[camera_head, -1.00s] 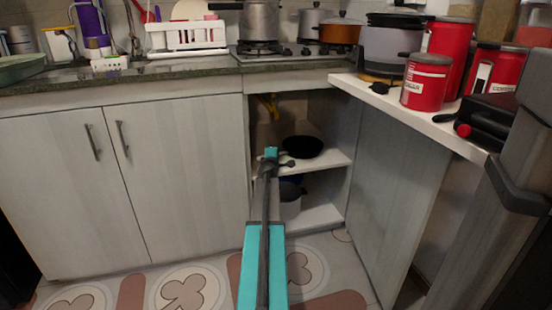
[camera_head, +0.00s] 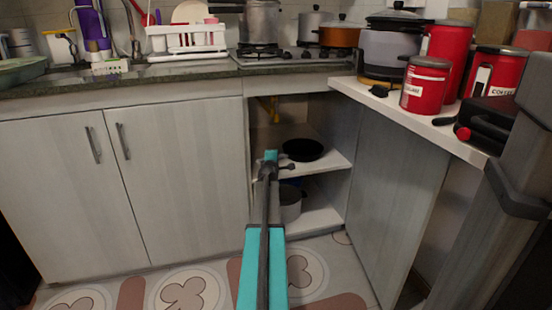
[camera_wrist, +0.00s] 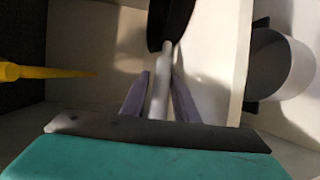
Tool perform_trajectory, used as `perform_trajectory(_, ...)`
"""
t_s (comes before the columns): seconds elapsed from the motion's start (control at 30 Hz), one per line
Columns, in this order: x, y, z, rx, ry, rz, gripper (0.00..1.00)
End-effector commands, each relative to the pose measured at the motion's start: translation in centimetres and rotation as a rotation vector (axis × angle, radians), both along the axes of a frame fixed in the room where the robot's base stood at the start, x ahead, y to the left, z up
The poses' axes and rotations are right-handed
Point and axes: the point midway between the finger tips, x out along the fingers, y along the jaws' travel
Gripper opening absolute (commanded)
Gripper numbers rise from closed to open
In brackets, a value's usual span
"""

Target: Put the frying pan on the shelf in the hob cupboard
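The black frying pan (camera_head: 303,149) lies on the white shelf (camera_head: 338,160) inside the open hob cupboard. In the wrist view the dark pan (camera_wrist: 172,18) is cut off by the top edge, and its pale handle (camera_wrist: 161,90) points back towards me. My gripper (camera_wrist: 160,75) has one finger on each side of the handle, with a small gap showing on both sides, so it looks open. In the head view my gripper (camera_head: 287,166) is at the shelf's front left, partly hidden by my arm.
A pale pot (camera_head: 290,203) stands on the cupboard's lower level. A yellow pipe (camera_wrist: 35,71) is left of the gripper. A counter with red canisters (camera_head: 426,85) overhangs at right.

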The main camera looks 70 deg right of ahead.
Motion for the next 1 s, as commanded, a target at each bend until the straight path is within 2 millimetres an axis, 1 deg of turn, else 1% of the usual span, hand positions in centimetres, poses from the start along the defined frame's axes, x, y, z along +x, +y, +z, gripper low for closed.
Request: perform_trajectory(1.0, -2.7, 8.7, 2.3, 0.0, 0.001, 0.0, 0.27)
